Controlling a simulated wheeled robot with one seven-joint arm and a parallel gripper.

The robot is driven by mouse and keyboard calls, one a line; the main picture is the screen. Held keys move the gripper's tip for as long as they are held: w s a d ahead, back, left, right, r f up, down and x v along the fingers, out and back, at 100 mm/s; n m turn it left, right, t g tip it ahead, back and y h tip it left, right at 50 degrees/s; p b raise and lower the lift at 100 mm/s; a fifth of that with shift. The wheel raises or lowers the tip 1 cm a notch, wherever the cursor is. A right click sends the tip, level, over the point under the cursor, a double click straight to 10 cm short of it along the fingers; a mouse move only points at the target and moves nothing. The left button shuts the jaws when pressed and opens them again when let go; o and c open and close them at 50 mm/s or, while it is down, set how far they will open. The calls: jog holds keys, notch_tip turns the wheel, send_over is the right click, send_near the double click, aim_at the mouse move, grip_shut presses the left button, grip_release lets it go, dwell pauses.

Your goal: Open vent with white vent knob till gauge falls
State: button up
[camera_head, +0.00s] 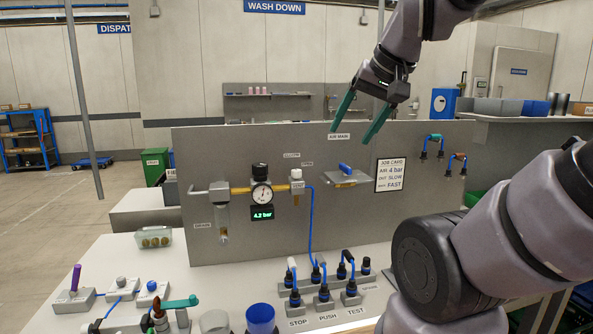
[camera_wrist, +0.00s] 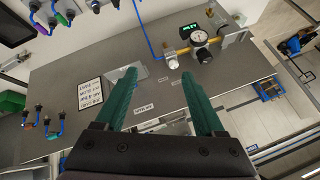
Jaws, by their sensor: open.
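The white vent knob (camera_head: 296,175) sits on the grey panel to the right of the gauge, at the end of a brass pipe. It also shows in the wrist view (camera_wrist: 173,63). The round white gauge (camera_head: 262,194) is under a black-topped regulator, and shows in the wrist view too (camera_wrist: 198,38). The green display (camera_head: 262,213) below it reads 4.2 bar. My gripper (camera_head: 350,134) has green fingers spread open and empty, in the air above and to the right of the knob. In the wrist view its fingertips (camera_wrist: 160,72) are apart from everything.
A blue-handled air main valve (camera_head: 345,169) and a job card (camera_head: 390,175) are right of the knob. A blue hose (camera_head: 311,225) runs down from the knob area to several black fittings (camera_head: 322,277). A clear drain bowl (camera_head: 223,224) hangs at left.

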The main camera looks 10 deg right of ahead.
jog(key=w+a+r+n+g+h, duration=0.1)
jog(key=w+a+n+g, duration=0.25)
jog(key=w+n, duration=0.55)
jog(key=n+g+h, duration=0.1)
jog(key=n+g, duration=0.3)
jog(key=n, duration=0.4)
send_over(297, 170)
notch_tip(297, 170, down, 5)
jog(key=shift+t, duration=0.25)
notch_tip(297, 170, down, 10)
jog(key=shift+r, duration=0.1)
jog(key=shift+c, duration=0.4)
grip_shut()
